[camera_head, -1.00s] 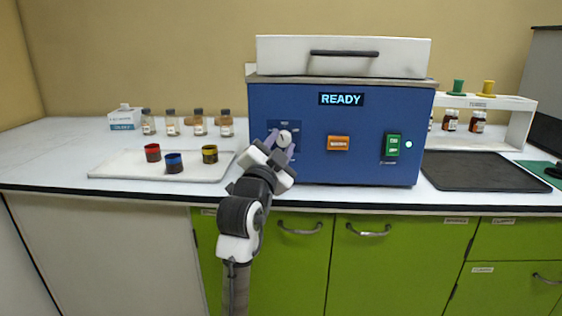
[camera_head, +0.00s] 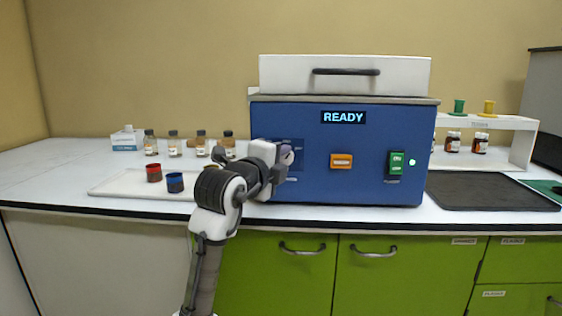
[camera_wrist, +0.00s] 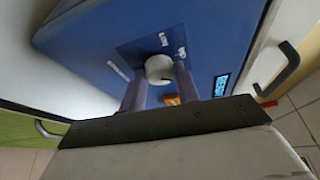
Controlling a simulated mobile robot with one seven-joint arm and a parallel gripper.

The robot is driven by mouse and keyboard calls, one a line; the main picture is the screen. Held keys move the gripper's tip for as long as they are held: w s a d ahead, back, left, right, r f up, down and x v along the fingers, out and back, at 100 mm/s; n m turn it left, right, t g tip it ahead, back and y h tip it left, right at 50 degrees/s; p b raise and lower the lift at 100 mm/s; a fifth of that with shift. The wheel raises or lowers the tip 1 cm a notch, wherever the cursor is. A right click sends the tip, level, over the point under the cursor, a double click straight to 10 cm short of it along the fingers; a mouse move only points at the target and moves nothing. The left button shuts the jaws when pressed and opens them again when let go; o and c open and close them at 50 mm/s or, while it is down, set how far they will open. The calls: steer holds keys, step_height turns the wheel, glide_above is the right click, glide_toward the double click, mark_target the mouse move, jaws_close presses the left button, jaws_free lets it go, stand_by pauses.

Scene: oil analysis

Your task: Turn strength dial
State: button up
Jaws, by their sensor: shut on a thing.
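The strength dial (camera_wrist: 159,68) is a round, pale knob on a dark label plate on the front of the blue machine (camera_head: 372,184). In the wrist view my gripper (camera_wrist: 160,76) has a purple-grey finger on each side of the dial and is shut on it. In the head view my gripper (camera_head: 285,156) is at the left part of the machine's front, and it hides most of the dial. The machine's display (camera_head: 343,117) reads READY.
An orange button (camera_head: 341,161) and a lit green switch (camera_head: 396,163) are to the right on the machine. A white tray (camera_head: 113,188) with coloured-top jars lies to the left. A dark mat (camera_head: 487,190) lies to the right. Cabinets are below the counter.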

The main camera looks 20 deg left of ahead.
steer(key=shift+d+r+m+g+y+p, duration=0.15)
steer(key=shift+m+g+p, duration=0.2)
steer(key=shift+m, duration=0.55)
steer(key=shift+a+r+m+g+y+p, duration=0.15)
steer(key=shift+m+g, duration=0.3)
steer(key=shift+m, duration=0.45)
steer(key=shift+f, duration=0.1)
steer(key=o, duration=1)
steer(key=shift+d, duration=0.1)
steer(key=shift+c, duration=0.2)
steer(key=d+v, duration=0.1)
steer(key=v, duration=1.2)
steer(key=shift+s+a, duration=0.35)
steer(key=shift+a, duration=0.1)
